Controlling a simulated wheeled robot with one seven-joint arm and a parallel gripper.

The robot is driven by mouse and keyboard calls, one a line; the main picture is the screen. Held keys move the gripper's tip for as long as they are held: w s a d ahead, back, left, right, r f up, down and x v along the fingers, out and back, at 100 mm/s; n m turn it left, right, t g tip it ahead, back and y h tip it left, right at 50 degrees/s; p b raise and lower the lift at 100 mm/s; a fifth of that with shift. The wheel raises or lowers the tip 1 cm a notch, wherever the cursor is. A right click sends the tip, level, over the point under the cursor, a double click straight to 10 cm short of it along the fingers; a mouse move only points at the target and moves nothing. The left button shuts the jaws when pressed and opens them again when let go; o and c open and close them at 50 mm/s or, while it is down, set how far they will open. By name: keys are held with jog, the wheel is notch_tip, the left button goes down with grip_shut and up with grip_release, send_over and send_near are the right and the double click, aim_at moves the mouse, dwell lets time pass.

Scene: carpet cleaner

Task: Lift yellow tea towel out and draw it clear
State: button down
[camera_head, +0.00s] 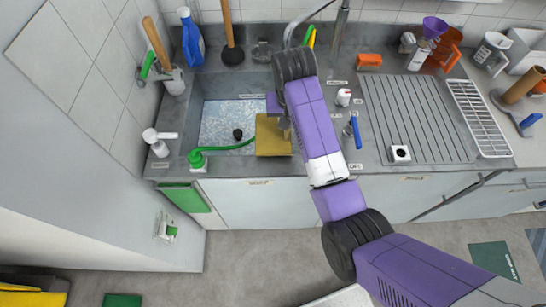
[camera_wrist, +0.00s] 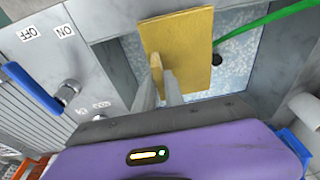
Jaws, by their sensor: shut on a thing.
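The yellow tea towel (camera_head: 272,138) hangs as a flat, stiff-looking sheet over the front right part of the grey sink (camera_head: 195,118). In the wrist view the towel (camera_wrist: 188,50) stands in front of the bluish speckled sink bottom. My gripper (camera_wrist: 162,80) is shut on the near edge of the towel. In the head view my gripper (camera_head: 284,122) is partly hidden by my purple wrist. I cannot tell whether the towel's lower edge touches the sink bottom.
A green hose (camera_head: 228,148) runs from the sink's front left rim into the basin beside the towel. A blue-handled valve (camera_head: 356,132) stands right of the sink. A white soap dispenser (camera_head: 157,142) and blue bottle (camera_head: 192,38) stand left. The ribbed drainboard (camera_head: 410,120) is mostly bare.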

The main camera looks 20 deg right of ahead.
jog(key=s, duration=1.9)
jog(key=shift+s+d, duration=0.35)
jog(key=shift+d, duration=0.05)
